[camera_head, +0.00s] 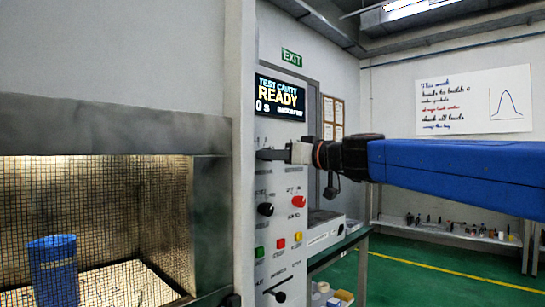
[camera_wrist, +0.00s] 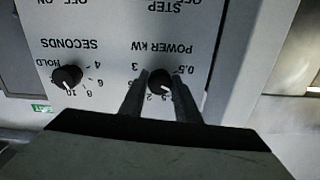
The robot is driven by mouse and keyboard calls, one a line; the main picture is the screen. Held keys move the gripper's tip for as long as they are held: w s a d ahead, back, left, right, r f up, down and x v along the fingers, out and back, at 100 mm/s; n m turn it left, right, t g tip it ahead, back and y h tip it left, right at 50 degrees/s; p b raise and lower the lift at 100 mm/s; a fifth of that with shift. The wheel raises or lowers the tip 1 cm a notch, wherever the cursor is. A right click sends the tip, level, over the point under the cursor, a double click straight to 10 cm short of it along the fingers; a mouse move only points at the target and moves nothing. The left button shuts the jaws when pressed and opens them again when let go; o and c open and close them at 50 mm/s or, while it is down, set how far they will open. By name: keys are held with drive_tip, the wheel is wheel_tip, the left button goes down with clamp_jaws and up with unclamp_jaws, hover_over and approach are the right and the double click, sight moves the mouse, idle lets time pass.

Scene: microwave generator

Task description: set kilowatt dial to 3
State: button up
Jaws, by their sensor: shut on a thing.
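The kilowatt dial (camera_wrist: 160,82) is a small black round knob with a white mark, under the upside-down label POWER KW in the wrist view. The 0.5 stands to its upper right and the 3 to its upper left; other numbers below it are partly hidden. The white mark points down and right in the picture, away from the 3. My gripper (camera_wrist: 161,86) has one finger on each side of the dial and is shut on it. In the head view my gripper (camera_head: 273,154) reaches the grey control panel (camera_head: 285,180) from the right; the dial is hidden there.
A black SECONDS knob (camera_wrist: 67,76) sits beside the dial. Lower on the panel are a black knob (camera_head: 265,209), a red knob (camera_head: 299,202), coloured buttons and a black lever (camera_head: 275,292). The display (camera_head: 280,97) reads READY. A mesh-fronted cavity (camera_head: 115,220) holds a blue cylinder (camera_head: 53,272).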

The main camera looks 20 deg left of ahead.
drive_tip(key=shift+m, duration=17.5)
drive_tip(key=o, duration=1)
drive_tip(key=shift+r, duration=0.1)
drive_tip(key=shift+o, duration=0.2)
